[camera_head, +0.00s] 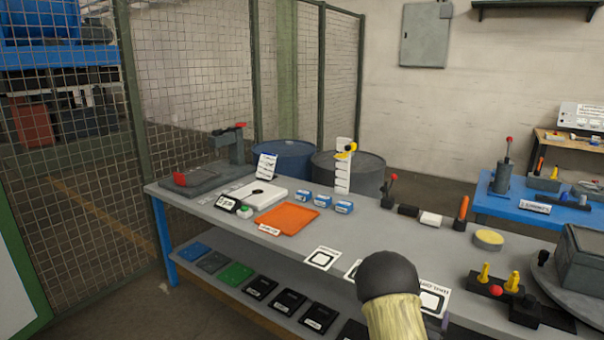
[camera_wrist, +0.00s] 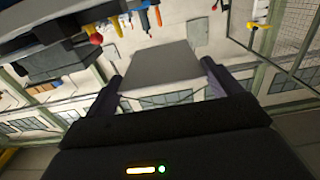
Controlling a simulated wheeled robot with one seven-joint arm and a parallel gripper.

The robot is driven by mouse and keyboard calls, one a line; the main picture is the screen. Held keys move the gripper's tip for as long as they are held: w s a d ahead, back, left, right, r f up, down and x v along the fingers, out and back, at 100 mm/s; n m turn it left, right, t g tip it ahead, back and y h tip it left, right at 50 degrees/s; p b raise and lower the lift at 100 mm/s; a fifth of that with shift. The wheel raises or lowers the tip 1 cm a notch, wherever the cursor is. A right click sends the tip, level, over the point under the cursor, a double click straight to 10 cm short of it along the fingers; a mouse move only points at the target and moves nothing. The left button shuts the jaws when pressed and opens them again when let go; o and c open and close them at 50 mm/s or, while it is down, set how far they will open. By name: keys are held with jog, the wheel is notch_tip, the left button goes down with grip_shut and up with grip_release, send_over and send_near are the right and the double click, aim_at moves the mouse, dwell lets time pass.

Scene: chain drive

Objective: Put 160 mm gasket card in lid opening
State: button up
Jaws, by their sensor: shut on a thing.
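My gripper (camera_wrist: 162,85) shows in the wrist view, its two dark fingers on either side of a flat grey plate-like piece (camera_wrist: 160,68). It is shut on this piece, which may be the gasket card; no marking on it is readable. The gripper's jaws do not show in the head view, where only part of my arm covers the front of the bench. A white flat box (camera_head: 258,196) with a small dark opening in its top lies at the left of the bench. I cannot tell for sure that it is the lid. White cards with black square outlines (camera_head: 323,258) lie at the front edge.
An orange tray (camera_head: 287,219), several blue boxes (camera_head: 322,200) and a black label stand (camera_head: 228,204) are near the white box. A grey fixture (camera_head: 200,180) stands at the far left. Levers and yellow pegs (camera_head: 484,272) stand to the right. A lower shelf holds coloured and black pads.

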jog(key=s+a+f+n+t+y+p, duration=0.1)
jog(key=s+a+f+n+y+p, duration=0.2)
jog(key=s+a+f+y+p, duration=0.2)
jog(key=s+a+f+n+t+y+p, duration=0.2)
jog(key=s+a+f+y+p, duration=0.3)
jog(key=s+a, duration=0.3)
jog(key=a+n, duration=0.1)
jog(key=a, duration=0.3)
jog(key=shift+s+a+n, duration=0.25)
jog(key=shift+n, duration=0.15)
jog(key=shift+w+f, duration=0.1)
